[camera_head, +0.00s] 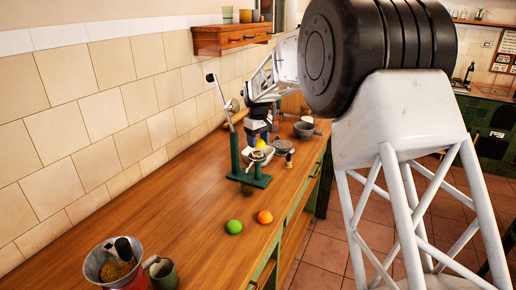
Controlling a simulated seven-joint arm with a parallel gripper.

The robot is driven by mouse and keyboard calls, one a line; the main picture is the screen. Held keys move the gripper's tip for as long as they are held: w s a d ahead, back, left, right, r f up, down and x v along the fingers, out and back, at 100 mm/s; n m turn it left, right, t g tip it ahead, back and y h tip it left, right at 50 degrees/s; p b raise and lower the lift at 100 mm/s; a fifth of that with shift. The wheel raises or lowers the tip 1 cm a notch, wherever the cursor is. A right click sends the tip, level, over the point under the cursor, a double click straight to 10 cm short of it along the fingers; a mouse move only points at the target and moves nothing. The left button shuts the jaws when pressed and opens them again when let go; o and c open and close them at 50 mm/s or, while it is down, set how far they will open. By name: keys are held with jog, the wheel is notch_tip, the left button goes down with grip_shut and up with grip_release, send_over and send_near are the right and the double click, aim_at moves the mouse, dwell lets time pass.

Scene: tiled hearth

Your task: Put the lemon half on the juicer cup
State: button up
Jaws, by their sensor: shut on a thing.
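The juicer is a green press with a tall post and a lever (235,152) on the wooden counter, near the middle of the camera_head view. Its pale juicer cup (254,155) sits low beside the post. My gripper (259,137) points down over the juicer and is shut on the lemon half (260,144), a small yellow patch just above the cup. The fingers hide most of the lemon half. I cannot tell whether it touches the cup.
A green lime (234,226) and an orange (265,217) lie in front of the juicer. A metal bucket (108,265) and a green mug (161,272) stand at the near left. A grey pot (304,130) stands behind. The tiled wall borders the counter's left side.

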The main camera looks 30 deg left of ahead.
aim_at(258, 154)
jog(key=shift+w, duration=0.1)
dwell(0.3)
jog(key=shift+f, duration=1.75)
jog(key=shift+f, duration=0.1)
jog(key=o, duration=0.9)
notch_tip(258, 154, up, 12)
jog(key=shift+r, duration=0.1)
